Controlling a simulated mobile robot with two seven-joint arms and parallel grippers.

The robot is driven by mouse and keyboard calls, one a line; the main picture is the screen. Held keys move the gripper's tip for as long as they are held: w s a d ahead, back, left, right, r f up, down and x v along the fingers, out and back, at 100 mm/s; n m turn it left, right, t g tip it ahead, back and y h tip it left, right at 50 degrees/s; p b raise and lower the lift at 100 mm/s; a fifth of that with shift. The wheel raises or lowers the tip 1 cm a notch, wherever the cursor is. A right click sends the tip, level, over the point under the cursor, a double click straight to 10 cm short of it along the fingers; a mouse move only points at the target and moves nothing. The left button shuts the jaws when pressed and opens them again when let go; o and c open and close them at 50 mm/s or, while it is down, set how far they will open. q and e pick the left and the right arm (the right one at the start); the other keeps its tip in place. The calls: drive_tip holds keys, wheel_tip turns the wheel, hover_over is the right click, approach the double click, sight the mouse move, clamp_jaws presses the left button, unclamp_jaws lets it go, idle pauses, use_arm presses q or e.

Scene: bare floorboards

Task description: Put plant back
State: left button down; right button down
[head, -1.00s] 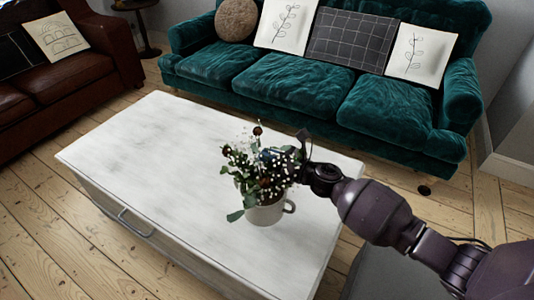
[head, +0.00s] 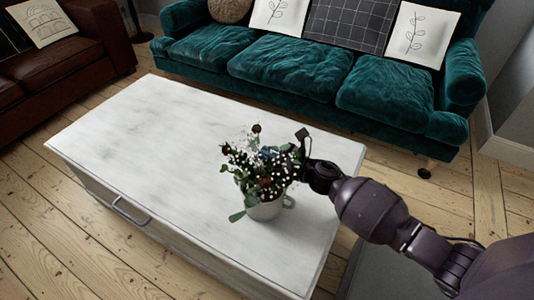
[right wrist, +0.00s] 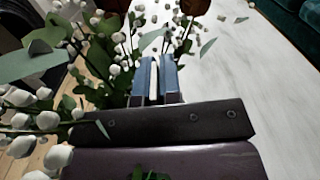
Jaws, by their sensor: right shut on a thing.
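The plant (head: 262,180) is a bunch of white, dark red and green sprigs in a white mug-like pot (head: 265,209) with a handle on its right. It is at the right part of the white coffee table (head: 150,135); I cannot tell whether the pot's base touches the tabletop. My right gripper (head: 285,160) reaches in from the right among the flowers. In the right wrist view its blue-padded fingers (right wrist: 154,80) are close together among leaves and white buds (right wrist: 48,121). What they grip is mostly hidden by foliage. My left gripper is not in view.
A green velvet sofa (head: 285,74) with cushions stands behind the table. A brown leather sofa (head: 90,60) is at the upper left. The left and middle of the tabletop are clear. A drawer handle (head: 130,211) is on the table's front side. Bare floorboards surround it.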

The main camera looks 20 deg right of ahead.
drive_tip(key=c, duration=1.3)
unclamp_jaws()
use_arm(q)
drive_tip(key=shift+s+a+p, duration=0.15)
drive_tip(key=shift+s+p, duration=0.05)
drive_tip(key=shift+p, duration=0.3)
use_arm(e)
drive_tip(key=v, duration=1.2)
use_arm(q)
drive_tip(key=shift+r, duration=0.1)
use_arm(e)
drive_tip(key=s+a+f+n+g+h, duration=0.1)
drive_tip(key=s+n+h, duration=0.4)
drive_tip(key=s+n, duration=1)
drive_tip(key=s+a+f+n+g+h, duration=0.1)
drive_tip(key=s+f+n+g+h, duration=0.2)
drive_tip(key=s+n, duration=1.2)
drive_tip(key=s+f+h, duration=0.1)
drive_tip(key=h, duration=0.1)
drive_tip(key=shift+a+f+n+h, duration=0.2)
drive_tip(key=shift+a+n+h, duration=0.1)
drive_tip(key=shift+n, duration=0.1)
